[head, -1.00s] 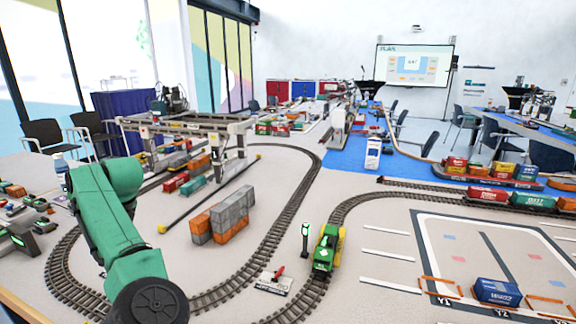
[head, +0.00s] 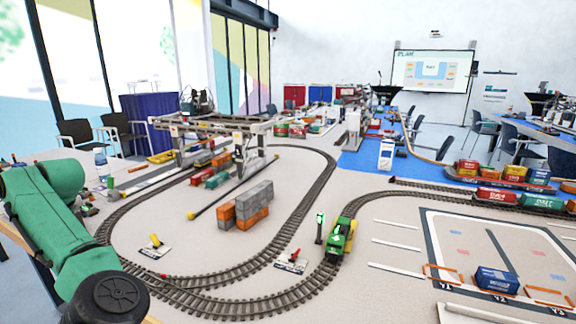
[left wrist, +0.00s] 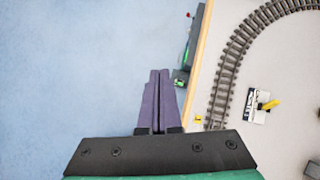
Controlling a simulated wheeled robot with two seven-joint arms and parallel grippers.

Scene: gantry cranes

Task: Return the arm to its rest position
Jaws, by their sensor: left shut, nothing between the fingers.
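My left arm (head: 62,235) is green with a black round joint and comes in at the left of the head view, near the table's left edge. Its gripper is outside the head view. In the left wrist view my left gripper (left wrist: 158,76) has its two purple fingers together, shut and empty. The fingers point over the blue floor (left wrist: 70,70), just left of the table's wooden edge (left wrist: 194,92). My right gripper is not in view.
A track loop (head: 326,185) covers the table, with a green-yellow locomotive (head: 341,236), stacked grey and orange containers (head: 253,203) and a gantry crane (head: 210,128). A yellow-handled switch lever (left wrist: 266,105) lies near the edge. A blue container (head: 496,279) stands at the lower right.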

